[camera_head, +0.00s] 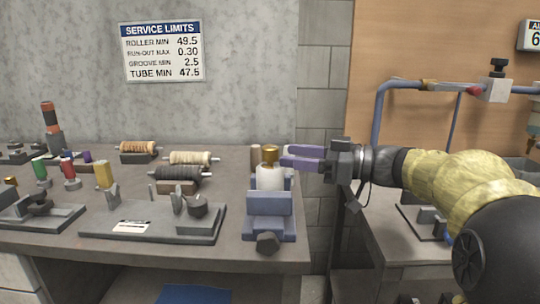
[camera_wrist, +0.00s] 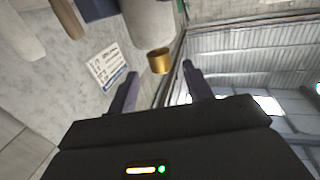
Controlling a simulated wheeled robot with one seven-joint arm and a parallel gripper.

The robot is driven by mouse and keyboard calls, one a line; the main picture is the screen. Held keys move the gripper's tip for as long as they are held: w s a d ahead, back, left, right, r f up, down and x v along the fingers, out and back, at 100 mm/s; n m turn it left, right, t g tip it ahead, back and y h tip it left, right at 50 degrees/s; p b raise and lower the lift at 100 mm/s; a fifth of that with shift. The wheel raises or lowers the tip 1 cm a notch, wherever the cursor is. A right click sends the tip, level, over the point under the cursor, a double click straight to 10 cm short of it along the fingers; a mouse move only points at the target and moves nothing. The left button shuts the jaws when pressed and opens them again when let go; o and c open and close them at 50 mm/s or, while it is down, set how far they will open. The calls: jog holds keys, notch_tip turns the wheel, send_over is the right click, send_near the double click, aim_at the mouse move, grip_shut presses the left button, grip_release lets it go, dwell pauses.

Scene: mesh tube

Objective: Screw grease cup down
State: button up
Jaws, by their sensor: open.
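The brass grease cup (camera_head: 270,154) sits on top of a white cylinder (camera_head: 270,178), which stands upright in a blue vise-like holder (camera_head: 270,205) at the bench's right end. My gripper (camera_head: 284,156) reaches in from the right with its purple fingers level, their tips just right of the cup. In the wrist view the brass cup (camera_wrist: 160,60) shows between and just beyond the open fingertips (camera_wrist: 161,72). Nothing is between the fingers. I cannot tell whether a finger touches the cup.
A tan post (camera_head: 255,158) stands close behind the cup. To the left, the bench holds several spools (camera_head: 180,173), a grey fixture plate (camera_head: 150,222) and coloured-handled tools (camera_head: 103,175). A second table with a blue pipe frame (camera_head: 378,110) stands at right. The air above the cup is clear.

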aim_at(270, 153)
jog(key=x, duration=0.6)
jog(key=c, duration=0.9)
